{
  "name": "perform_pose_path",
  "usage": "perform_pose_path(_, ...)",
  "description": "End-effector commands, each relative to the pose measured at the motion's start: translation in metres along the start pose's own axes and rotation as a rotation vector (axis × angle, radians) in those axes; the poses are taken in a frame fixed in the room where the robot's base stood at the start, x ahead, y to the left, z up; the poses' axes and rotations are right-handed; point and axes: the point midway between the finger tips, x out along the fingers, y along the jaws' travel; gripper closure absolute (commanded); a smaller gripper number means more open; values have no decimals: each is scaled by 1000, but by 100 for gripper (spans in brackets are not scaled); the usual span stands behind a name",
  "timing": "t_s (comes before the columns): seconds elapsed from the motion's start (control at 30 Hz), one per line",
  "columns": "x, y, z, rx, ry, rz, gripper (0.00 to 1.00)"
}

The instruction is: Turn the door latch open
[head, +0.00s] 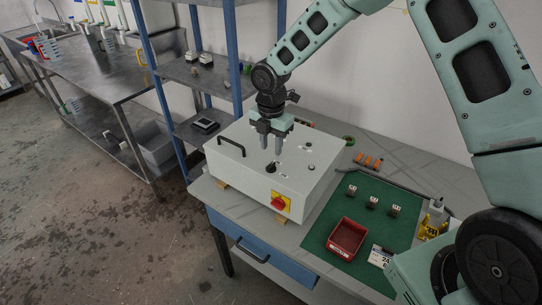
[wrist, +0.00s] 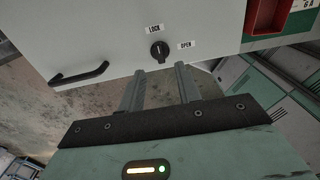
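The door latch is a round black knob (head: 271,168) on the top face of the light grey plate processor box (head: 250,178). In the wrist view the latch (wrist: 159,50) sits between a LOCK label (wrist: 154,29) above it and an OPEN label (wrist: 187,44) to its right. Its pale mark seems to face LOCK. My gripper (head: 271,148) points down above the box, close to the latch. In the wrist view my gripper (wrist: 160,69) has its two fingers apart with nothing between them, just short of the latch. I cannot tell the exact gap to it.
A black handle (head: 231,146) stands up from the box's left side. A red and yellow switch (head: 281,202) is on its front. A green mat (head: 377,215) with a red bin (head: 347,238) lies right of the box. A blue-posted shelf (head: 192,75) stands behind left.

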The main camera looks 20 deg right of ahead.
Motion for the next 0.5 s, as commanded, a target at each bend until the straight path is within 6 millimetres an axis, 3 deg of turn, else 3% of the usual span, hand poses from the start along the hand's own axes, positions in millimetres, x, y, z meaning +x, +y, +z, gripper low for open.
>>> perform_pose_path(0.2, 38, -1, -1, -1, 1, -3, 66)
perform_pose_path(0.5, 62, 0, 0, 0, -1, 0, 66)
